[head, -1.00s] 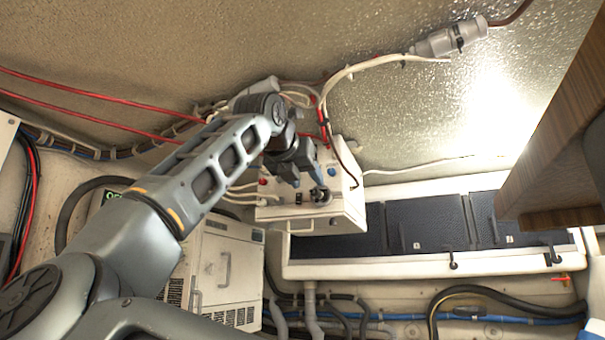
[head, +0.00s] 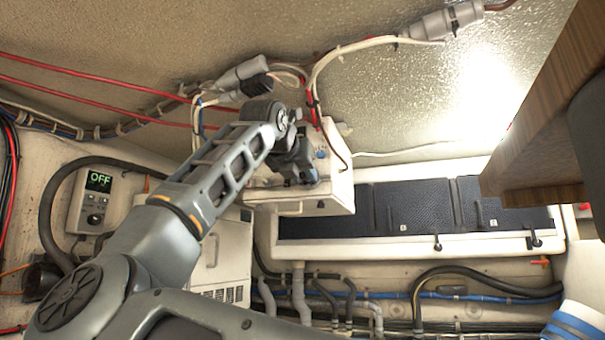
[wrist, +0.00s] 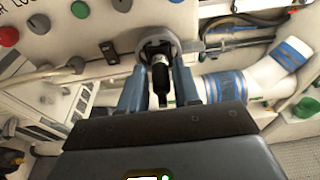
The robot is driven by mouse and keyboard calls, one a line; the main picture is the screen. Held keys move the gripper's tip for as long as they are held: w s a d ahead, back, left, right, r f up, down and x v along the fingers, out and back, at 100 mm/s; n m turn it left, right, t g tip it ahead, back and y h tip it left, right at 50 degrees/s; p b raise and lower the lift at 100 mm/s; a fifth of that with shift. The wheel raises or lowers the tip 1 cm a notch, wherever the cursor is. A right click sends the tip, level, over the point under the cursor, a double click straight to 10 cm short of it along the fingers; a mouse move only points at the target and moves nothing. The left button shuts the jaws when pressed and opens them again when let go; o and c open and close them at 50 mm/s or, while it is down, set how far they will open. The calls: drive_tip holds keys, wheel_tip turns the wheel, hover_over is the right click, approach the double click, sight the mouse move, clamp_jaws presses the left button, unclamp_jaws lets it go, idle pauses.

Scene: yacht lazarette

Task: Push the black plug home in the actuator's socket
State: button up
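The black plug (wrist: 160,76) stands at the actuator's grey round socket (wrist: 156,43) in the wrist view, its dark body pointing back toward my camera. How deep it sits in the socket I cannot tell. My gripper (wrist: 161,68) has one blue-grey finger on each side of the plug, with the tips close to the socket rim. I cannot tell whether the fingers touch the plug or stand just clear of it. In the head view my gripper (head: 300,180) is at the front of the white actuator box (head: 335,194), and my arm hides the plug and socket.
White and red cables run above the box. A controller reading OFF (head: 99,181) is at left. A wooden edge (head: 540,120) juts in at right.

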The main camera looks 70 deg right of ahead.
clamp_jaws()
drive_tip(key=shift+o, duration=2.1)
unclamp_jaws()
drive_tip(key=shift+d, duration=0.1)
drive_tip(key=b+v, duration=0.2)
drive_tip(key=v, duration=0.5)
drive_tip(key=shift+a, duration=0.35)
drive_tip(key=shift+r, duration=0.1)
